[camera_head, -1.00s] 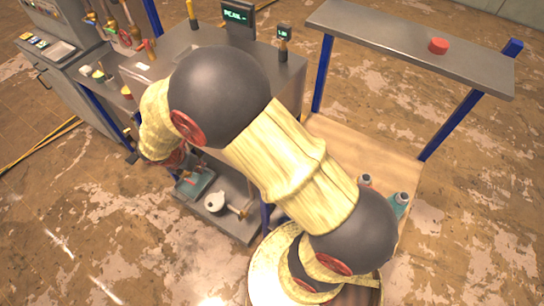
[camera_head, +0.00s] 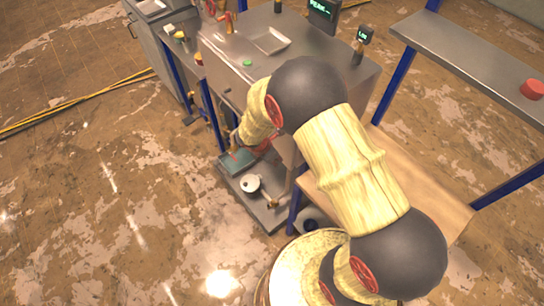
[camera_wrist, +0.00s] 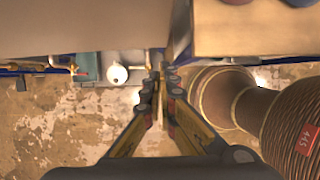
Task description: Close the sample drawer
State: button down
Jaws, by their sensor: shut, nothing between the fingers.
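The metal cabinet (camera_head: 228,70) stands at upper centre in the head view, with my arm across its front. I cannot pick out the sample drawer for certain; my arm hides part of the cabinet front. In the wrist view a large plain grey-beige surface (camera_wrist: 85,25) fills the upper left; I cannot tell whether it is the drawer or the cabinet. My gripper (camera_wrist: 159,88) shows in the wrist view with its fingers together and empty, just below the edge of that surface. In the head view my gripper is hidden behind my arm.
A wooden tabletop (camera_head: 440,205) lies right of the cabinet, also close right of my fingers in the wrist view (camera_wrist: 250,35). A low shelf holds a white round pot (camera_head: 250,184). A metal shelf (camera_head: 470,60) carries a red cap (camera_head: 532,89). Floor at left is open.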

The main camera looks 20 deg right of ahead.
jog(key=shift+w+d+r, duration=0.1)
jog(key=shift+w+d, duration=0.2)
jog(key=shift+d, duration=0.55)
jog(key=shift+w+d+r, duration=0.1)
jog(key=shift+w+d, duration=0.2)
jog(key=shift+d, duration=0.55)
jog(key=shift+w+d, duration=0.2)
jog(key=shift+d, duration=0.35)
jog(key=shift+w+d, duration=0.15)
jog(key=shift+d, duration=0.4)
jog(key=shift+a, duration=0.1)
jog(key=shift+a, duration=0.25)
jog(key=p, duration=0.1)
send_near(290, 154)
jog(key=s+a+r, duration=0.1)
jog(key=a+r, duration=0.2)
jog(key=a, duration=0.2)
jog(key=shift+s+a, duration=0.2)
jog(key=shift+s, duration=0.05)
